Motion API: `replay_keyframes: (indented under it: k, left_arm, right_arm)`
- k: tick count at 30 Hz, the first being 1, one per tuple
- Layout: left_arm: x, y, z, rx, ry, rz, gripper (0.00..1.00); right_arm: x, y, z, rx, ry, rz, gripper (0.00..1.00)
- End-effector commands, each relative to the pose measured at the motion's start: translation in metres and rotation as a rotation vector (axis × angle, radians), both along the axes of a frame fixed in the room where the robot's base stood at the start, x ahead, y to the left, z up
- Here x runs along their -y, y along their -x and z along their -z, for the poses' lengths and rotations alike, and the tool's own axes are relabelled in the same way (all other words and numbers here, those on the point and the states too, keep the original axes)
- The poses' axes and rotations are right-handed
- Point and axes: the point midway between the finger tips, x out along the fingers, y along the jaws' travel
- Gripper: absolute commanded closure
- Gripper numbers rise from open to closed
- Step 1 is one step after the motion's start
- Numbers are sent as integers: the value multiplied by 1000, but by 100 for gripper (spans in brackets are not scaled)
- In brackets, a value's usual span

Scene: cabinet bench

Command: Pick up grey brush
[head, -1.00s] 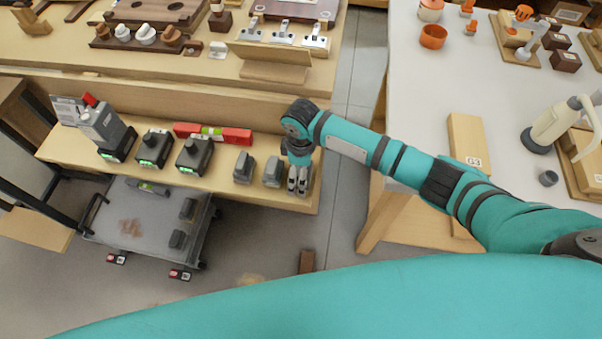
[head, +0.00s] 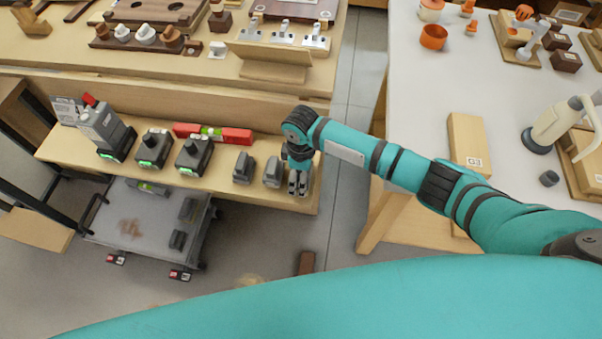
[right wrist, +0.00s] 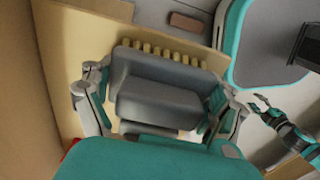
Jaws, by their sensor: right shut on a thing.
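The grey brush (right wrist: 160,88) fills the middle of the right wrist view, a dark grey block with a stepped back and a row of yellowish bristles along its far edge. My right gripper (right wrist: 160,108) is shut on it, with one finger at each side. In the head view my right gripper (head: 298,185) is at the right end of the low wooden shelf and mostly hides the brush. My left gripper (right wrist: 262,104) shows small at the right of the right wrist view, apart from the brush; its jaw opening is unclear.
Two similar grey blocks (head: 243,168) (head: 272,172) stand just left of my right gripper on the shelf (head: 225,190). Further left are a red level (head: 240,135) and black devices with green lights (head: 194,154). A grey cart (head: 130,215) stands below. Floor (head: 345,180) is clear to the right.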

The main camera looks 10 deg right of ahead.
Motion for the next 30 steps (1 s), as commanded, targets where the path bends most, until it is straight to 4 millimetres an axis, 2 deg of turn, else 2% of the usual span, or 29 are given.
replay_keyframes:
  k: [5, 8, 21, 25, 30]
  left_arm:
    - [0, 0, 0, 0, 0, 0, 60]
    - [0, 0, -2, 0, 0, 0, 60]
    - [0, 0, -9, 0, 0, 0, 60]
    - [0, 0, -9, 0, 0, 0, 60]
    - [0, 0, -9, 0, 0, -1, 60]
  right_arm:
    - [0, 0, -1, 0, 0, 0, 49]
    - [0, -1, -8, 2, -1, 0, 49]
    - [0, -1, -88, 2, -2, 0, 49]
    - [0, -1, -98, 2, -1, 1, 49]
    - [0, 0, -101, 0, 0, 1, 49]
